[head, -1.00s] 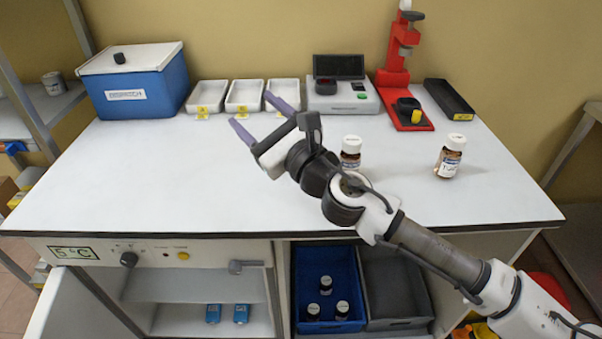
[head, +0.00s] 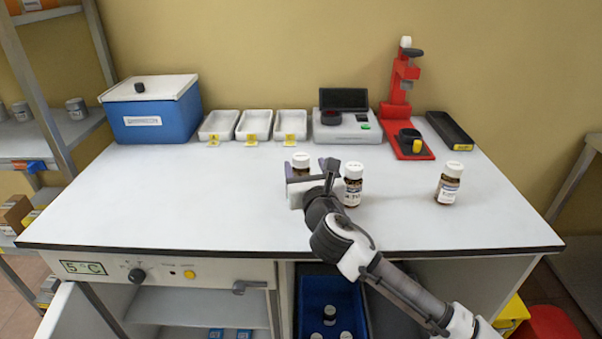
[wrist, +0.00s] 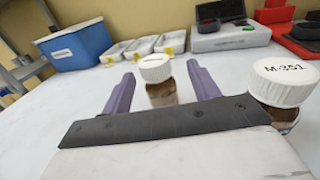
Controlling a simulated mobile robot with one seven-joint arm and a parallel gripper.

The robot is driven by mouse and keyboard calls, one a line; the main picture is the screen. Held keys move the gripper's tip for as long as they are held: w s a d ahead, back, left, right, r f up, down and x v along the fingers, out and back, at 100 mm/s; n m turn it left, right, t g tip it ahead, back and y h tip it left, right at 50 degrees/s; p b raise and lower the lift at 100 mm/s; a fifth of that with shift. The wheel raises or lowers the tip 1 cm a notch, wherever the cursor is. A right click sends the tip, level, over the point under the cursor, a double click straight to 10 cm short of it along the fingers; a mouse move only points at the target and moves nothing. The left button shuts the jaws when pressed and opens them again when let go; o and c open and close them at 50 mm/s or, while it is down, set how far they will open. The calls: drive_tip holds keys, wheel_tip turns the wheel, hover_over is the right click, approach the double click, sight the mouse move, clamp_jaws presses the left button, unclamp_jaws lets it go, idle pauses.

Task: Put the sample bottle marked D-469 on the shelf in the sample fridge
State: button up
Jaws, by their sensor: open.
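A brown sample bottle with a white cap (head: 301,170) stands on the bench, its mark unreadable. My gripper (head: 306,172) is open at this bottle. In the wrist view the bottle (wrist: 161,88) stands upright between the two purple fingers, with gaps on both sides. A second bottle (head: 353,187) stands just right of my gripper; its cap reads M-351 in the wrist view (wrist: 290,84). A third bottle (head: 447,187) stands farther right, its mark too small to read. I cannot tell which bottle is D-469. The sample fridge (head: 190,300) is below the bench at left, door open.
A blue box (head: 150,118), white trays (head: 253,126), a grey instrument (head: 346,128) and a red stand (head: 405,135) line the back. Blue items (head: 230,334) lie inside the fridge. A blue crate (head: 325,290) with bottles is beside it. The bench's left side is clear.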

sight(299, 155)
drive_tip(key=shift+a+p+x, duration=0.15)
drive_tip(key=shift+p+x, duration=0.35)
drive_tip(key=shift+x, duration=0.85)
drive_tip(key=shift+a+p+x, duration=0.15)
drive_tip(key=shift+p+x, duration=0.35)
drive_tip(key=shift+x, duration=0.85)
drive_tip(key=c, duration=1.2)
drive_tip(key=shift+r, duration=0.1)
drive_tip(key=shift+r, duration=0.1)
wheel_tip(299, 155, up, 10)
drive_tip(key=shift+s+f+b, duration=0.15)
drive_tip(key=shift+f+b, duration=0.05)
drive_tip(key=shift+b, duration=0.1)
